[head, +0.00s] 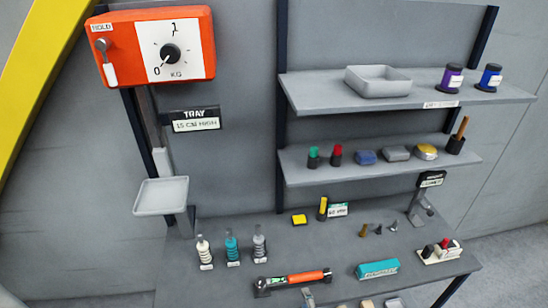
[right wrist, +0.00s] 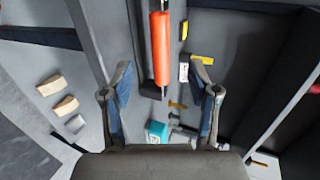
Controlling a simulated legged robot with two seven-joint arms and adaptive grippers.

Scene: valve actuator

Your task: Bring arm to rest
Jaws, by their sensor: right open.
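My right gripper (right wrist: 161,68) shows in the right wrist view with its two blue-grey fingers spread apart and nothing clamped between them. An orange-handled tool (right wrist: 160,48) shows beyond the fingers, between their tips in the picture; the gap to it is hard to judge. In the head view an orange-and-black tool (head: 292,279) lies on the workbench (head: 340,255). A small grey piece at the bottom edge just below it may be a tip of my right gripper, but I cannot tell. My left gripper is not in view.
A teal box (head: 377,269) and several bottles (head: 232,248) stand on the bench. A scale (head: 160,46) with a tray (head: 161,196) is at the left. Two shelves (head: 400,98) hold a grey bin (head: 378,82) and spools. Wooden blocks (right wrist: 66,106) show in the wrist view.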

